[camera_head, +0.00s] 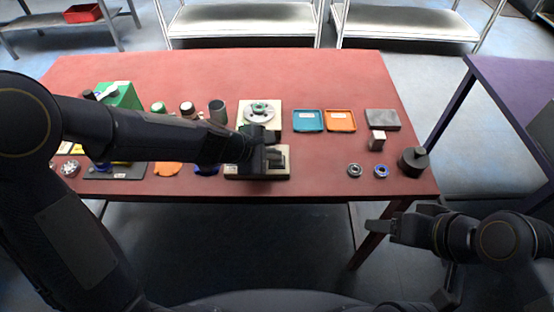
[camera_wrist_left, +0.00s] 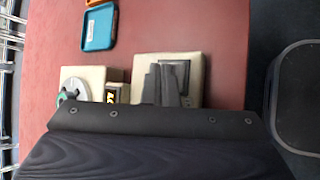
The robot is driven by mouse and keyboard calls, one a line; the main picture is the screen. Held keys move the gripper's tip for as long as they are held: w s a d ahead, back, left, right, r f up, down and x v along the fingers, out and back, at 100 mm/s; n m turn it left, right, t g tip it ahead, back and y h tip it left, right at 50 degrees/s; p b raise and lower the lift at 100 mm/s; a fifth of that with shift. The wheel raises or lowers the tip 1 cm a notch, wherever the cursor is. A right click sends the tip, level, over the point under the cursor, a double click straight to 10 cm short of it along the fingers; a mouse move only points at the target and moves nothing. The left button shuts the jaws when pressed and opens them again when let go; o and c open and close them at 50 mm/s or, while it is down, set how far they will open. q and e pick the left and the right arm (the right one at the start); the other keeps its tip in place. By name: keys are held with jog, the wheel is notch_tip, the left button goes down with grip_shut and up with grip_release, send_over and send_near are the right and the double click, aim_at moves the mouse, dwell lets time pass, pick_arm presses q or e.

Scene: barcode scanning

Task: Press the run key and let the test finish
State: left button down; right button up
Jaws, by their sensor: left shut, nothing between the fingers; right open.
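A cream tester stands near the table's front edge. Its rear part carries a round silver plate (camera_head: 260,111) with a ring-like part on it, seen also in the left wrist view (camera_wrist_left: 75,86). Its front part is a cream block (camera_head: 243,174) with a dark panel; the block shows in the left wrist view (camera_wrist_left: 194,64). My left gripper (camera_head: 272,156) is shut and empty over this panel; its fingers (camera_wrist_left: 167,72) cover part of it. I cannot tell whether they touch it. The run key cannot be made out. My right gripper (camera_head: 383,230) is open and empty, off the table's front right.
A teal tray (camera_head: 308,121) and an orange tray (camera_head: 340,121) lie right of the tester. Two bearing-like rings (camera_head: 354,170), a dark cylinder (camera_head: 412,162) and a grey block (camera_head: 382,119) are further right. A green box (camera_head: 122,96) stands left. The red table's back (camera_head: 220,70) is clear.

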aim_at(273, 162)
pick_arm(q)
jog(key=shift+f+b, duration=0.4)
jog(key=shift+f, duration=0.05)
dwell(0.6)
jog(key=shift+r+p, duration=0.85)
notch_tip(273, 162, up, 5)
jog(key=p, duration=0.5)
jog(key=shift+r, duration=0.1)
dwell(0.4)
